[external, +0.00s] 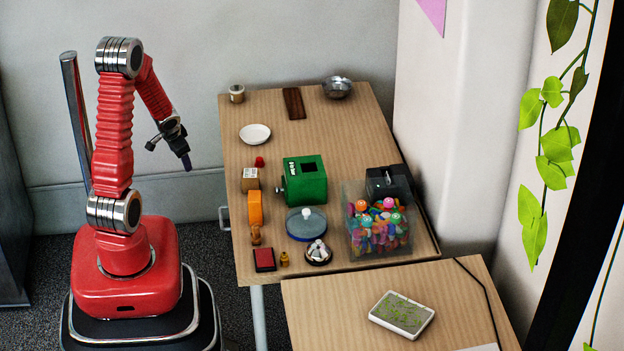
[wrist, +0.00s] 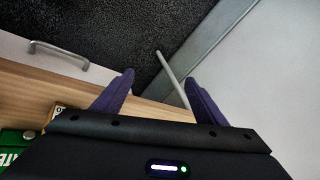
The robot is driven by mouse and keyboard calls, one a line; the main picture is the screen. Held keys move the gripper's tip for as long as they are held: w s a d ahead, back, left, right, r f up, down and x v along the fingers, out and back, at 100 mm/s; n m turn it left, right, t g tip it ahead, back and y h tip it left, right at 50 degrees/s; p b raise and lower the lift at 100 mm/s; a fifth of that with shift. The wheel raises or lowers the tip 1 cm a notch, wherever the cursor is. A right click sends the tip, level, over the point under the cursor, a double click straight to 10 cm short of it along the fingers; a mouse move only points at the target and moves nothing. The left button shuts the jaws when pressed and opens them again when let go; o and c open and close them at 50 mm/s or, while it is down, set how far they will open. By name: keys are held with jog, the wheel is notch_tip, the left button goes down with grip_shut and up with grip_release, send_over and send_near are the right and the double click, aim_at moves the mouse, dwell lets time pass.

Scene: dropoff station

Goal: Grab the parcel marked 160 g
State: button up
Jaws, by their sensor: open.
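A small tan cardboard parcel (external: 250,184) with a printed mark on top sits near the left edge of the table, left of the green box. The mark is too small to read in the external view. In the wrist view, a part of what looks like the parcel (wrist: 61,111) shows behind the gripper body; most of it is hidden. My gripper (external: 186,162) hangs in the air left of the table, apart from the parcel and higher than it. In the wrist view my gripper (wrist: 159,78) has its purple fingers spread, with nothing between them.
A green box (external: 306,180) with a crank stands right of the parcel. An orange block (external: 255,208) lies just in front of it and a red item (external: 259,161) just behind. A white plate (external: 255,134) lies farther back. A clear bin (external: 354,241) holds colourful pieces.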

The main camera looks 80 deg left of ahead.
notch_tip(320, 180, down, 9)
jog(key=w+a+m+t+h, duration=0.1)
jog(key=w+m+t+h, duration=0.15)
jog(key=t, duration=0.35)
jog(key=w+d+r+m+t+h, duration=0.4)
jog(key=w+d+r+t, duration=0.2)
jog(key=w+d+r, duration=0.1)
jog(key=shift+d+r+m, duration=0.35)
jog(key=shift+d+r, duration=0.15)
jog(key=shift+d, duration=0.2)
send_near(251, 181)
jog(key=w+a+f, duration=0.2)
jog(key=w+f, duration=0.1)
jog(key=shift+w+a+f, duration=0.15)
jog(key=shift+w+f, duration=0.05)
jog(key=shift+f, duration=0.1)
jog(key=shift+w+f, duration=0.15)
jog(key=shift+w, duration=0.3)
